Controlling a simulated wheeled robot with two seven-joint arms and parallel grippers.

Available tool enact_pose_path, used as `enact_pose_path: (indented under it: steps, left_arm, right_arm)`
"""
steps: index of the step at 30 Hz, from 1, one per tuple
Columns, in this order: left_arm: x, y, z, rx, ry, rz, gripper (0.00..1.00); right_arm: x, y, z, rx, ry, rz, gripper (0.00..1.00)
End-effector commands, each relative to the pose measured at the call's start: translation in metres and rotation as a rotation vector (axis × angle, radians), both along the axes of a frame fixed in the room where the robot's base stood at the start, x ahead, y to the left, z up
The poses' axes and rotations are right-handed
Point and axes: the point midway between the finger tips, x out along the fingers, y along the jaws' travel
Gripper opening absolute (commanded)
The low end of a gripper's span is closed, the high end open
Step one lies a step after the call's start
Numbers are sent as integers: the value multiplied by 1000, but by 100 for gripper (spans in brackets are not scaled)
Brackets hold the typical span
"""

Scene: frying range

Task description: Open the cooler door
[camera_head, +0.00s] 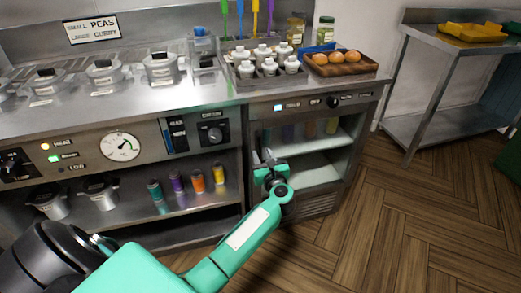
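The cooler (318,206) is the unit under the right end of the steel counter, with a lit control strip above it. Its front shows a pale, lit inside with shelves and several coloured bottles, seen through what looks like a glass door (318,172). The door looks closed, though the glass is hard to make out. My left gripper (265,157) is at the left edge of the cooler front, where a dark upright handle seems to be. The fingers are small and dark there, so whether they grip the handle cannot be told. My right gripper is out of view.
On the counter above stand a rack of white-lidded pots (268,68) and a wooden tray with buns (339,69). An open shelf with coloured bottles (198,181) lies left of the cooler. A steel table (445,115) stands at right. The wooden floor (410,225) in front is clear.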

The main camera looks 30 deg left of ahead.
Motion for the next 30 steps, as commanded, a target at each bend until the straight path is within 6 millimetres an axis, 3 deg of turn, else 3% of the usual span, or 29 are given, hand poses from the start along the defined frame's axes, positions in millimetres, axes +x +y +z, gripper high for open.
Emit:
enact_pose_path:
  steps: [7,18,19,24,30]
  left_arm:
    - [21,25,0,1,0,0,36]
    - [25,29,0,1,1,0,36]
    - [25,29,0,1,1,0,34]
    - [25,29,0,1,1,0,1]
    - [25,29,0,1,1,0,0]
  right_arm:
    - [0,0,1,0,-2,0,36]
    - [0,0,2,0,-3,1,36]
    - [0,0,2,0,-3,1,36]
    - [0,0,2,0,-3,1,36]
    - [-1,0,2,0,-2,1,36]
